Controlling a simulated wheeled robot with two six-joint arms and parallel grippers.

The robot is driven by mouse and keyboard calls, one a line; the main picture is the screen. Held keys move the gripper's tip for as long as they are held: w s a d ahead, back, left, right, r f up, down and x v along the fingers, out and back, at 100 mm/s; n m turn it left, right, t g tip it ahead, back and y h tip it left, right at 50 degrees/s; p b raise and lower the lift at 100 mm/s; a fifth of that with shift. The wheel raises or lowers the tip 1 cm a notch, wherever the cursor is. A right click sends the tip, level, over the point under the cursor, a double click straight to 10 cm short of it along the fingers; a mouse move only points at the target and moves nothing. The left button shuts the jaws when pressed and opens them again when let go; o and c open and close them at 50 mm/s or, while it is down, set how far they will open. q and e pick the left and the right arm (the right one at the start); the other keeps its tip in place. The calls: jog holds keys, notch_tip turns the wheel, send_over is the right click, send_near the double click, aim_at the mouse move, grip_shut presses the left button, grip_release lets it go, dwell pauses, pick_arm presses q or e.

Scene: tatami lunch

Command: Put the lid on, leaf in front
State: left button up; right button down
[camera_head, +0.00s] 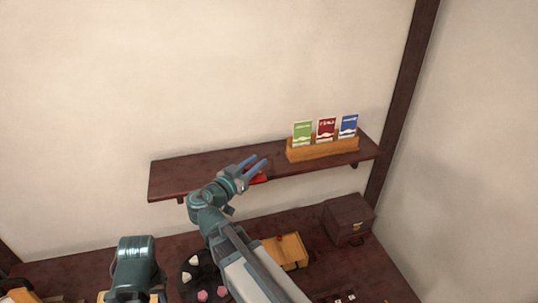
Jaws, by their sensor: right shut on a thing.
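My right gripper (252,167) is in front of the wall shelf, its two fingers pointing up and to the right. It is shut on a red thing (260,178), of which only a small part shows beside the fingers. Whether this is the lid, and where a leaf might be on it, I cannot tell. An open-looking yellow-wood box (292,251) sits on the dark surface below, partly hidden by my right forearm. My left arm shows at the lower left, but its gripper is out of sight.
The dark shelf (205,174) carries a wooden holder (323,149) with green, red and blue packets. A dark lidded chest (348,217) stands at the right. A dark round tray (183,291) holds white and pink pieces. The shelf's left part is clear.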

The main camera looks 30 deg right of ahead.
aim_at(246, 157)
jog(key=w+f+b, duration=0.1)
jog(key=w, duration=0.2)
jog(key=w+d+f+b, duration=0.1)
jog(key=w+f+b, duration=0.1)
jog(key=w, duration=0.1)
jog(key=w+d+f+b, duration=0.1)
jog(key=w+f+b, duration=0.1)
jog(key=w, duration=0.1)
jog(key=shift+w+d+f, duration=0.15)
jog(key=shift+w+d, duration=0.05)
jog(key=shift+w, duration=0.25)
jog(key=w+f+b, duration=0.1)
jog(key=w+d+f+b, duration=0.1)
jog(key=w+b, duration=0.1)
jog(key=shift+w+f, duration=0.3)
jog(key=shift+f, duration=0.1)
jog(key=shift+f, duration=0.15)
jog(key=c, duration=0.7)
grip_release()
jog(key=shift+o, duration=0.3)
